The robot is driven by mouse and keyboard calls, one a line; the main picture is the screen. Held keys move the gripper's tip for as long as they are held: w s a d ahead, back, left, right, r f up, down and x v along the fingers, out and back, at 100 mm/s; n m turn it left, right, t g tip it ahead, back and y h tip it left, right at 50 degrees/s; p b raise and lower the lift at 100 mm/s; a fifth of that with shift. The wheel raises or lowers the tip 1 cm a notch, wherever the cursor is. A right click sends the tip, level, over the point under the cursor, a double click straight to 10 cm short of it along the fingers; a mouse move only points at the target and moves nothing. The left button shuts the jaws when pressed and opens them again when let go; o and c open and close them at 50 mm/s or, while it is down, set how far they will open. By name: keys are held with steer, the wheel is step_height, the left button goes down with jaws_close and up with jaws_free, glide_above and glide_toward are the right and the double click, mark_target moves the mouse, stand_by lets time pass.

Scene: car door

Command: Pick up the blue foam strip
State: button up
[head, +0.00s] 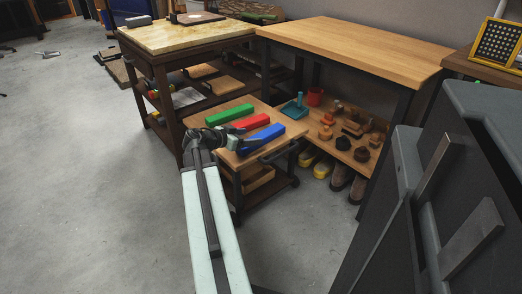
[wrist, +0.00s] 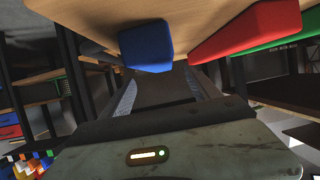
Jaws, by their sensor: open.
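The blue foam strip (head: 262,138) lies on the wooden top of a small cart (head: 196,121), at its near right side. It also shows end-on at the upper middle of the wrist view (wrist: 147,45). My gripper (head: 230,140) is open, close to the left end of the blue strip in the head view. In the wrist view my gripper (wrist: 160,88) points towards the blue strip, with nothing between its jaws. I cannot tell whether it touches the strip. The gripper hides part of the cart top near that end.
A red strip (head: 246,125) and a green strip (head: 229,115) lie beside the blue one on the cart. Dark panels (head: 440,190) rise at right.

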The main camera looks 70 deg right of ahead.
mark_target(261, 135)
steer(key=b+x, duration=0.3)
steer(key=x, duration=0.4)
steer(key=shift+s+d+f, duration=0.2)
steer(key=shift+d+f, duration=0.05)
steer(key=shift+d, duration=0.05)
steer(key=shift+r, duration=0.1)
steer(key=c, duration=1.4)
step_height(261, 135, up, 10)
steer(key=p, duration=1)
steer(key=shift+r, duration=0.2)
